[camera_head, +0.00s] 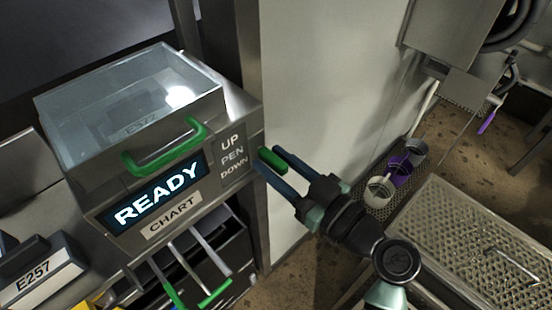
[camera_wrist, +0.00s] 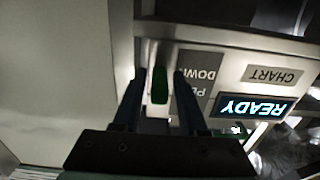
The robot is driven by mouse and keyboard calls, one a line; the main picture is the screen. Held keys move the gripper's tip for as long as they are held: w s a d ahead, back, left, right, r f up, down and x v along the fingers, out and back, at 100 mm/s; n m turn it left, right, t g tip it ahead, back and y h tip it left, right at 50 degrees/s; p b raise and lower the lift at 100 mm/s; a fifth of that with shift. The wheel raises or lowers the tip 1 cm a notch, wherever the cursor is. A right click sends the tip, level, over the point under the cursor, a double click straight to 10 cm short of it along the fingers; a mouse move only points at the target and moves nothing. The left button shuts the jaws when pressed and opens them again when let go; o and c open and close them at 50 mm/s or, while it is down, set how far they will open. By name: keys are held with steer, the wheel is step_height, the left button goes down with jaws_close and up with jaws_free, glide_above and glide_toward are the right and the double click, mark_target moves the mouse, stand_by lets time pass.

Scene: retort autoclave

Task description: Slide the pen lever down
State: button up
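The pen lever (camera_head: 271,159) is a short green handle on the right end of the recorder box, beside the grey UP / PEN / DOWN label (camera_head: 233,158). In the head view it sits about level with the word PEN. In the wrist view, which is upside down, the green lever (camera_wrist: 160,86) stands between the two fingers (camera_wrist: 158,88), with a narrow gap showing on either side. I cannot tell whether either finger touches it.
The box has a clear lid with a green handle (camera_head: 165,148), a READY display (camera_head: 157,194) and a CHART label (camera_head: 172,214). Below it are green-ended handles (camera_head: 200,295). A pale wall panel (camera_head: 320,80) stands behind my gripper. A perforated tray (camera_head: 480,240) is at the right.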

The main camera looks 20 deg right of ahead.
steer(key=shift+o, duration=0.4)
steer(key=shift+r, duration=0.15)
steer(key=shift+s, duration=0.1)
steer(key=b+v, duration=0.4)
steer(key=v, duration=0.8)
steer(key=shift+s+b, duration=0.35)
steer(key=shift+b, duration=0.05)
steer(key=shift+d, duration=0.2)
